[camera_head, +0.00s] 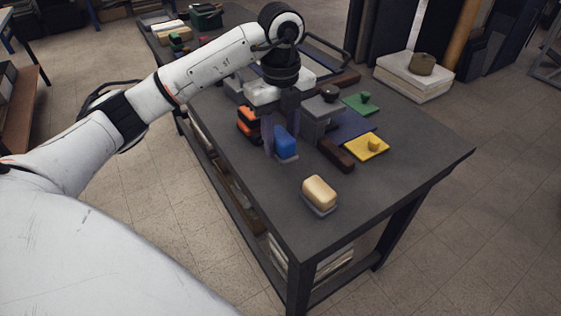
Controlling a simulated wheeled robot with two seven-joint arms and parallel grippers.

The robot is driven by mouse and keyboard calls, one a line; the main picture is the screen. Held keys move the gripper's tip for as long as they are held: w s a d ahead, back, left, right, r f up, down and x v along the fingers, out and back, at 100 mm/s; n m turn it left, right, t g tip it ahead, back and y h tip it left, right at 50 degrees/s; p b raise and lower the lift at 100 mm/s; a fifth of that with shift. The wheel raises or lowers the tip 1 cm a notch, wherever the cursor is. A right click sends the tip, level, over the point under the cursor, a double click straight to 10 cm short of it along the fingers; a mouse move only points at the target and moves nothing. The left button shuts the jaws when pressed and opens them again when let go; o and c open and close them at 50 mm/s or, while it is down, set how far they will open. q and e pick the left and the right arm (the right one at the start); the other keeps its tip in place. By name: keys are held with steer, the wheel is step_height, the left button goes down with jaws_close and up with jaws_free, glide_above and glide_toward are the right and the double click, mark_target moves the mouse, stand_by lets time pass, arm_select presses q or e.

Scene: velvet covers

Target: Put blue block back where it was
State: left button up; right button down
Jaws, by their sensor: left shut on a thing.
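The blue block (285,138) is upright near the left side of the dark table (400,180), directly under my left gripper. A pale flat base (288,157) shows at its foot; I cannot tell whether the block rests on it or is held just above. My left gripper (280,141) points straight down and is shut on the blue block, its fingers partly covering the block. A flat blue pad (352,126) lies to the right, behind a dark brown bar (336,154). My right gripper is not in view.
A cream block (319,191) on a grey base stands nearer the front. An orange and black block (249,123) is left of the gripper. The front right table is clear.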

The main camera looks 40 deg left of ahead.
mark_target(280, 170)
arm_select(q)
step_height(280, 170, down, 6)
steer(key=shift+r, duration=0.25)
steer(key=shift+f, duration=0.2)
steer(key=o, duration=1)
steer(key=shift+r, duration=0.1)
